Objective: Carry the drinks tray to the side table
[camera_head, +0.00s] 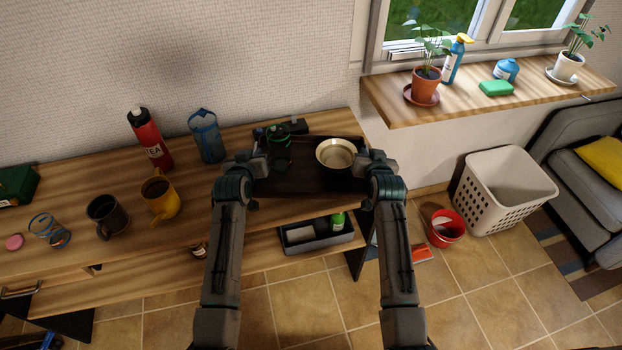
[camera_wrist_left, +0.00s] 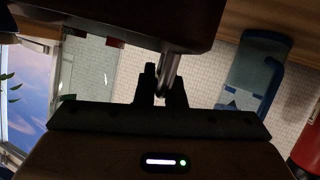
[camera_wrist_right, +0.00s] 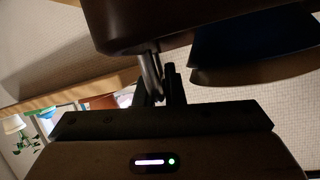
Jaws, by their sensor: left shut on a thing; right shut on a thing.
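The dark drinks tray (camera_head: 305,180) is at the right end of the wooden sideboard in the head view. A cream bowl (camera_head: 336,154) sits on its right side and a dark green item (camera_head: 280,152) shows at its left, partly behind my arm. My left gripper (camera_head: 256,166) is shut on the tray's left handle, and the left wrist view shows its fingers (camera_wrist_left: 162,90) around a metal bar. My right gripper (camera_head: 370,162) is shut on the right handle, also seen in the right wrist view (camera_wrist_right: 158,88). I cannot tell whether the tray touches the sideboard.
On the sideboard (camera_head: 90,180) stand a red tea flask (camera_head: 150,140), a blue jug (camera_head: 206,136), a yellow mug (camera_head: 160,198) and a dark mug (camera_head: 105,216). A red bucket (camera_head: 445,228) and a white basket (camera_head: 505,190) stand on the floor at right. A windowsill shelf (camera_head: 450,98) juts out above.

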